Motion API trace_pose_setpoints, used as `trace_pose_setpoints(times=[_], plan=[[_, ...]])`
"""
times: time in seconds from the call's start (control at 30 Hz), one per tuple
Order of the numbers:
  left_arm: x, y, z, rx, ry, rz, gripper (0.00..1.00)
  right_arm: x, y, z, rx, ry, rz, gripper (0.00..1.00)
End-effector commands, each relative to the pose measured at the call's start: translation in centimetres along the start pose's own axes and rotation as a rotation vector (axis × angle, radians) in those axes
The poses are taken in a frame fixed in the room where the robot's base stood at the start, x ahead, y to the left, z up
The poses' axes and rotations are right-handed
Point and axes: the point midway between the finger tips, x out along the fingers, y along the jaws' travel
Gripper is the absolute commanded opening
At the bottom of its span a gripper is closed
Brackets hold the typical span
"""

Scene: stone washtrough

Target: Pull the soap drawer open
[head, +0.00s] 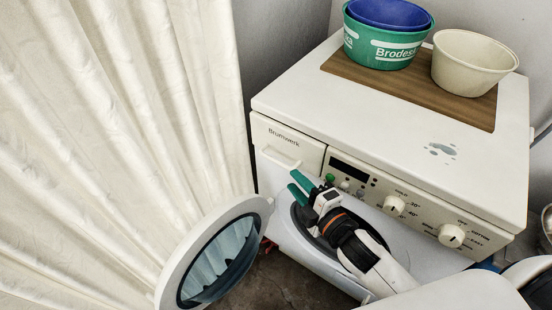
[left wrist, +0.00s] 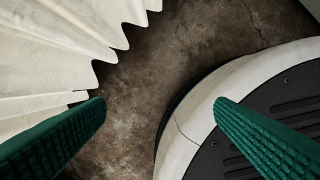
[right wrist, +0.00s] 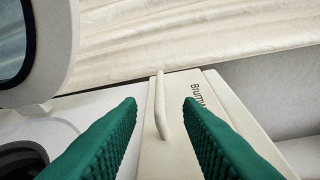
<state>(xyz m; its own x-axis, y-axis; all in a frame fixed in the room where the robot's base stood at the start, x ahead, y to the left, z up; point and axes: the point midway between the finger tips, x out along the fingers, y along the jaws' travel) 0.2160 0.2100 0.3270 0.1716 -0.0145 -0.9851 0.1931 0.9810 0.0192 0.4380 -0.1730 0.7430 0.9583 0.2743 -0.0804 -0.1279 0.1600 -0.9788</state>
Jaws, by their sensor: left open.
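The soap drawer (head: 311,152) is the cream panel marked "Brumwerk" at the upper left of the washing machine's front. It looks shut, flush with the panel beside it. Its pale bar handle (head: 280,157) also shows in the right wrist view (right wrist: 161,110), lying in line with the gap between my right fingertips. My right gripper (head: 293,181) is open and empty, with green fingers, just below and in front of the handle; no contact is visible. My left gripper (left wrist: 158,106) is open and empty above the floor in the left wrist view; it is outside the head view.
The round washer door (head: 170,282) hangs open at lower left, close to a cream curtain (head: 110,110). Knobs (head: 452,236) line the control panel. A green tub (head: 382,50) holding a blue one, and a cream tub (head: 472,65), stand on a wooden board (head: 345,66) on top.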

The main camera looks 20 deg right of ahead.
Motion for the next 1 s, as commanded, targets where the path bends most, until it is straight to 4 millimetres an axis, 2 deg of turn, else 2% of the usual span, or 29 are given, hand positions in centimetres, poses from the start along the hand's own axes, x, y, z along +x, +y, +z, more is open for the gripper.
trace_pose_setpoints(times=[0.1, 0.3, 0.5, 0.9, 1.0], plan=[[-0.1, 0.0, 0.2, 0.000, -0.002, 0.000, 0.78, 2.5, -0.1, 0.0, 0.000, 0.000, -0.004, 0.33], [-0.4, 0.0, 0.6, -0.001, -0.005, 0.001, 0.78, 6.2, -0.1, 0.0, 0.002, 0.001, -0.002, 0.33], [-0.8, 0.1, 1.0, -0.001, -0.006, 0.001, 0.78, 8.5, 0.0, 0.0, 0.002, 0.001, -0.001, 0.33], [-1.1, 0.1, 1.4, -0.002, -0.013, 0.001, 0.78, 9.2, 0.0, 0.0, 0.003, 0.001, 0.001, 0.33], [-1.1, 0.1, 1.3, -0.002, -0.012, 0.001, 0.78, 9.2, 0.0, 0.0, 0.003, 0.001, 0.001, 0.16]])
